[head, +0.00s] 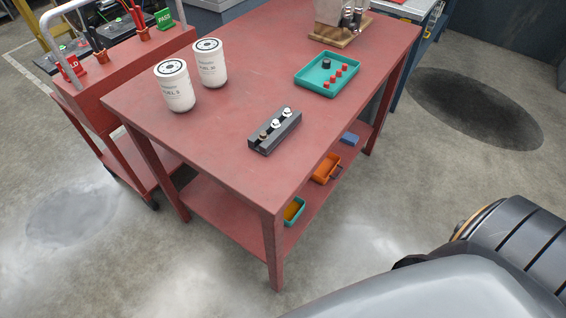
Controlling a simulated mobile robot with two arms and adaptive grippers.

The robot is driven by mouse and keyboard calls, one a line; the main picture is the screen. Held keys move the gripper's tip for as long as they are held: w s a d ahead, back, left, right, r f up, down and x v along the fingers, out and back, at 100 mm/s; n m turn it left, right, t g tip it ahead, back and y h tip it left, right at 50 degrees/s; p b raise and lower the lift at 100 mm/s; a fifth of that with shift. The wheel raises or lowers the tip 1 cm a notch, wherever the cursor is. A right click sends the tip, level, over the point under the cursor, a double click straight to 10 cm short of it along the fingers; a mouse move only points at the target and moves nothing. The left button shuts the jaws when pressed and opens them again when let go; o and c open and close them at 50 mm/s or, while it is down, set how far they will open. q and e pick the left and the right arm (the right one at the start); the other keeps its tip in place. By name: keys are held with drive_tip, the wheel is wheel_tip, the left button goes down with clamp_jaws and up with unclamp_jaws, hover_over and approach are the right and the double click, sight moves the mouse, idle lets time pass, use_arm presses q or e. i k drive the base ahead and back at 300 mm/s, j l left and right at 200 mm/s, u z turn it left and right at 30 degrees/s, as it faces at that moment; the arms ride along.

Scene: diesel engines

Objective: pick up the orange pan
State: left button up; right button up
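The orange pan (326,167) is on the lower shelf of the red table, under the right edge of the tabletop. It is small and shallow, and the tabletop edge hides part of it. Something dark shows at its right side, too small to make out. Neither of my grippers is in view. Grey and dark parts at the bottom right look like my own body.
The red table (215,125) bears two white fuel filters (175,88) (210,64), a dark block (275,131) with metal fittings, and a teal tray (312,84) with red pieces. A teal bin (300,213) and blue block (349,139) flank the pan. Floor to the right is clear.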

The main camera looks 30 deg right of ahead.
sight(324, 172)
drive_tip(key=l+u, duration=0.4)
drive_tip(key=i+l+u, duration=0.1)
drive_tip(key=l+u, duration=0.7)
drive_tip(key=k+l+u, duration=0.2)
drive_tip(key=l+u, duration=0.2)
